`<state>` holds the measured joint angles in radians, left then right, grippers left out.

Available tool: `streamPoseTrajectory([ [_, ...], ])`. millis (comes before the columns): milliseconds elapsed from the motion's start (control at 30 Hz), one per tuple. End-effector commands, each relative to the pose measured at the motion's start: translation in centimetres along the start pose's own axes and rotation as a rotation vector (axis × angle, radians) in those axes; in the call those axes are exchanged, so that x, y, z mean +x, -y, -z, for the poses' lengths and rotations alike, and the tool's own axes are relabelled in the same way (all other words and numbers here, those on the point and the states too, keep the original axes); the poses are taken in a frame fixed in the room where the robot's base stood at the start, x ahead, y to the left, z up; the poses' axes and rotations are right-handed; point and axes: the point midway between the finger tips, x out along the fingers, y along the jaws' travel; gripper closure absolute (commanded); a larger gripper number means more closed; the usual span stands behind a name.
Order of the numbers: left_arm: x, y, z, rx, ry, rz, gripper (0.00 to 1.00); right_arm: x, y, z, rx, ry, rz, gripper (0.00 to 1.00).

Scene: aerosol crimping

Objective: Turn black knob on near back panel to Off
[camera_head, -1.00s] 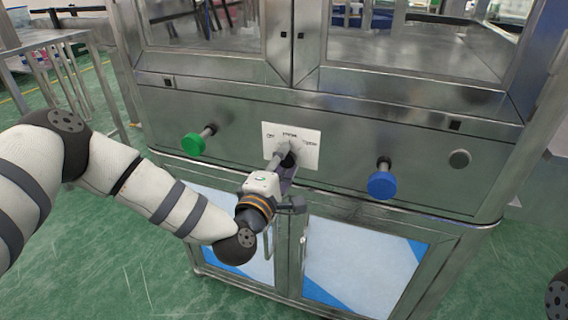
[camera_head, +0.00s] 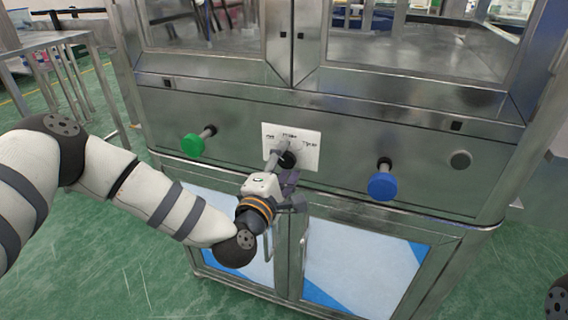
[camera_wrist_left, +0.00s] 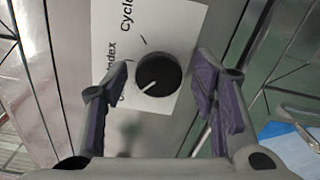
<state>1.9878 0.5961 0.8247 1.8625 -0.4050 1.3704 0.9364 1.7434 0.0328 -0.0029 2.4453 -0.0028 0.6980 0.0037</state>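The black knob (camera_head: 287,159) sits on a white label plate (camera_head: 309,142) in the middle of the cabinet's steel panel. In the left wrist view the knob (camera_wrist_left: 158,73) is round, with a white pointer line aimed down-left, towards the mostly hidden word at the plate's lower end. The words Index and Cycle show farther up the plate. My left gripper (camera_head: 283,171) is in front of the knob. In the left wrist view its fingers (camera_wrist_left: 162,98) are spread on either side of the knob, with gaps to it. My right gripper is not in view.
A green knob (camera_head: 192,145) sticks out to the left and a blue knob (camera_head: 382,185) to the right on the same panel. Cabinet doors with handles (camera_head: 304,250) are below. A steel table (camera_head: 45,38) stands at the far left.

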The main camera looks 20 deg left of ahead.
Motion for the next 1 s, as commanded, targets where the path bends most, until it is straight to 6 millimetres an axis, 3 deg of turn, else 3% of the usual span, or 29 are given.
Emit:
streamPoseTrajectory([
  [267,-0.3,0.0,0.1,0.001,-0.002,-0.001,0.46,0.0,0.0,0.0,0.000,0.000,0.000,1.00],
  [367,-1.9,0.0,0.1,-0.001,-0.001,0.002,0.46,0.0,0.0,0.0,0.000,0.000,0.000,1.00],
  [700,-10.4,0.1,0.0,0.000,-0.001,0.003,0.46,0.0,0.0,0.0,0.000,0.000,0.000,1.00],
  [833,-11.8,0.0,0.0,0.000,-0.002,0.000,0.46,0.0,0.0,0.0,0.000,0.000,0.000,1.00],
  [1000,-12.1,0.0,0.0,0.000,-0.002,-0.001,0.46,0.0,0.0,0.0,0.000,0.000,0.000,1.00],
])
